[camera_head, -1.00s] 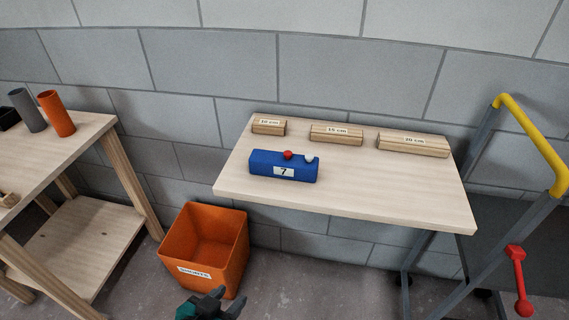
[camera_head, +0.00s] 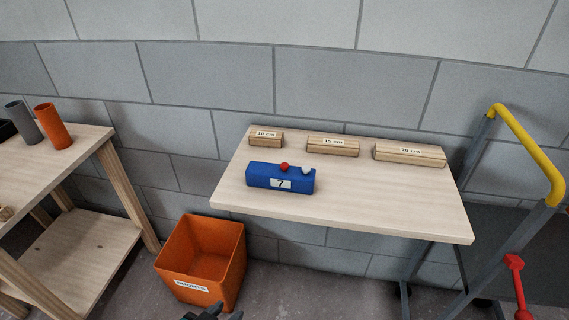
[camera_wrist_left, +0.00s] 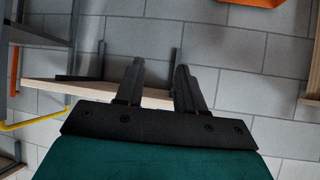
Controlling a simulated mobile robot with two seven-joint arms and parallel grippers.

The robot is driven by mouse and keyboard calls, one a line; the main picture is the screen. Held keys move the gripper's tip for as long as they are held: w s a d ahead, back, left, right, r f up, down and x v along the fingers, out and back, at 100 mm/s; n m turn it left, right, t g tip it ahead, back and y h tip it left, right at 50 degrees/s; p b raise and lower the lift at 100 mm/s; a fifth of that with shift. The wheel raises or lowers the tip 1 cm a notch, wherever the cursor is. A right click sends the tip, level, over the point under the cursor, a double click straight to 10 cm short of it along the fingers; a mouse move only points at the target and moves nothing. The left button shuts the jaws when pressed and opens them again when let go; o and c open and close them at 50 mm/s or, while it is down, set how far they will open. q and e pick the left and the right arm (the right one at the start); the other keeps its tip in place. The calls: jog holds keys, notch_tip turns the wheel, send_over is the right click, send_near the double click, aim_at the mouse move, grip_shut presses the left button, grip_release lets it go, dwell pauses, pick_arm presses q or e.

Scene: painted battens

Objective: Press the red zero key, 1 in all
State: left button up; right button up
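The red key (camera_head: 284,167) is a small round knob on top of a blue box (camera_head: 265,177) whose white label reads 7. A white knob (camera_head: 307,171) sits to its right on the same box. The box stands at the left front of a pale wooden table (camera_head: 380,210). My left gripper (camera_head: 226,312) shows only at the bottom edge of the head view, below the table and in front of the orange bin. In the left wrist view its two fingers (camera_wrist_left: 155,82) are apart with nothing between them. My right gripper is not in view.
Three wooden battens lie at the table's back: 10 cm (camera_head: 266,139), 15 cm (camera_head: 333,147) and 20 cm (camera_head: 409,154). An orange bin (camera_head: 203,255) stands on the floor at the table's left. A yellow-railed frame (camera_head: 530,150) is at right. Clear tabletop lies right of the box.

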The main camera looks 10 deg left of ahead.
pick_arm(q)
grip_shut()
jog(key=shift+w+r, duration=0.1)
jog(key=shift+w, duration=0.05)
dwell(0.6)
dwell(0.7)
